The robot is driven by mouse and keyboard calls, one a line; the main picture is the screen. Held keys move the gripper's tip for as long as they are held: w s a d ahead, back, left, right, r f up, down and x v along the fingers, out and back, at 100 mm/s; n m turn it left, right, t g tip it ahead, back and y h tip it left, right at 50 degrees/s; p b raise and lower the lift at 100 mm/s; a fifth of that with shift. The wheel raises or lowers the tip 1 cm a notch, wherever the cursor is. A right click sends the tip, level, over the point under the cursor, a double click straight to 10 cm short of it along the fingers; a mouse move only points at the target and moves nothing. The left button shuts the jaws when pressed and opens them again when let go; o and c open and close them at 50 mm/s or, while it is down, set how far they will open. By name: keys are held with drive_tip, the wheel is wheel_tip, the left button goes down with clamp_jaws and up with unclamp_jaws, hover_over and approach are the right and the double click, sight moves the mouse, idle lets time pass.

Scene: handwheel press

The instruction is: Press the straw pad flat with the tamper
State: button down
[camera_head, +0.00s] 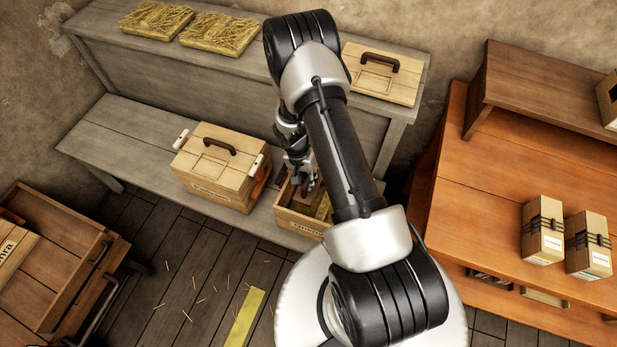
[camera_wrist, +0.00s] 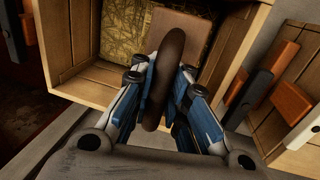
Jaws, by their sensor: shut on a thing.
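My gripper (camera_wrist: 160,95) is shut on a dark brown rounded handle (camera_wrist: 170,62), which appears to be the tamper's. In the wrist view a flat tan block (camera_wrist: 184,22) shows beyond the handle, likely the tamper's plate. The straw pad (camera_wrist: 108,38) lies in the open wooden crate (camera_wrist: 55,62), to the left of the block. I cannot tell whether the block touches the straw. In the head view my gripper (camera_head: 304,180) is over the open crate (camera_head: 297,222), and my arm hides part of it. Some straw (camera_head: 323,207) shows inside.
A lidded crate (camera_head: 205,178) stands left of the open one on the grey bench (camera_head: 118,140). Straw pads (camera_head: 220,35) and a loose lid (camera_head: 378,82) lie on the upper shelf. Two cartons (camera_head: 543,230) stand on the orange table (camera_head: 480,215). Straw bits and a yellow strip (camera_head: 245,318) mark the floor.

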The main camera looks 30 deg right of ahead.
wheel_tip(320, 180, down, 12)
drive_tip(key=b, duration=0.6)
drive_tip(key=shift+f+b, duration=0.2)
drive_tip(key=shift+b, duration=0.15)
drive_tip(key=shift+w+f+b, duration=0.1)
drive_tip(key=shift+f+b, duration=0.6)
drive_tip(key=shift+b, duration=0.05)
drive_tip(key=shift+f+b, duration=0.3)
drive_tip(key=shift+a+f+b, duration=0.1)
drive_tip(key=shift+f+b, duration=0.05)
drive_tip(key=shift+b, duration=0.2)
idle(1.3)
wheel_tip(320, 180, up, 21)
drive_tip(key=p, duration=1.1)
drive_tip(key=shift+p, duration=0.4)
